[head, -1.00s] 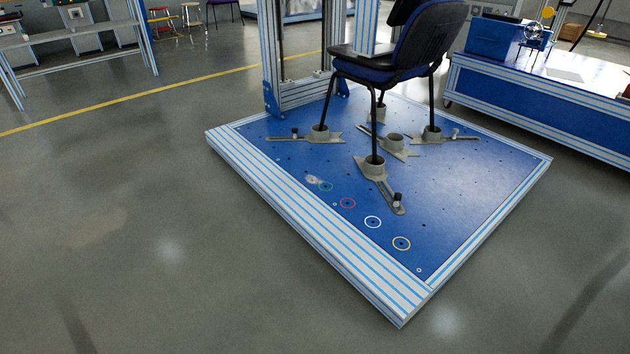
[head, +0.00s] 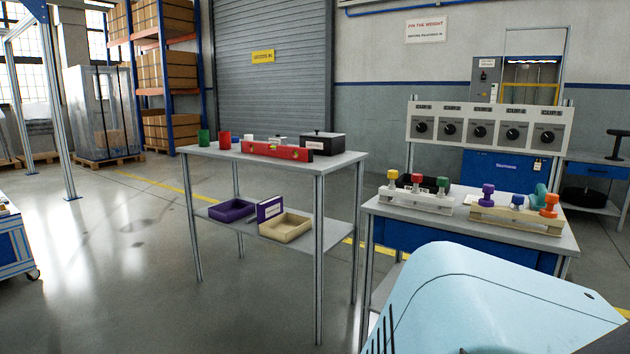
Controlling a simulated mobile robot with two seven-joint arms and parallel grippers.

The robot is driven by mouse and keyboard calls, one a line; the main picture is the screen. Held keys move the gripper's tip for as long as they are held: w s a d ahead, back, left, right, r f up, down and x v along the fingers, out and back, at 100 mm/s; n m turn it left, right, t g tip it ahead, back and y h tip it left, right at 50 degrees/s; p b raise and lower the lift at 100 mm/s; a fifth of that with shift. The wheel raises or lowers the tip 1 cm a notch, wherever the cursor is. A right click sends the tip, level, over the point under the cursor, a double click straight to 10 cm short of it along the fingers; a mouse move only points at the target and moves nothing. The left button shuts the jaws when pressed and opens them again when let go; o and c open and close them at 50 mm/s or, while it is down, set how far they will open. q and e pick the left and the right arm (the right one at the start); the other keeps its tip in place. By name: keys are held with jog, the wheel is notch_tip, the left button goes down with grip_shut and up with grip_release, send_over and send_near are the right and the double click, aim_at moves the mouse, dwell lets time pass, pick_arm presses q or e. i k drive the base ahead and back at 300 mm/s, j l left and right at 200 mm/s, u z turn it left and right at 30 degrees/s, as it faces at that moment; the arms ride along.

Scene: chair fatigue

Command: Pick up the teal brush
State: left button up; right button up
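No clear teal brush can be made out. A small teal object (head: 539,196) shows at the right end of the right bench, partly hidden behind an orange knob-like piece (head: 549,206). It is too small to tell whether it is a brush. Neither of my grippers is in view.
A grey table (head: 340,163) holds a red level (head: 277,151), a black box (head: 322,145) and cups. Its lower shelf has a purple tray (head: 231,211) and a beige tray (head: 285,226). The right bench (head: 400,211) carries racks of knobs before a dial panel (head: 488,127). Floor at left is open.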

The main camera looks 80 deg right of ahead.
aim_at(540, 198)
jog(key=z, duration=3.55)
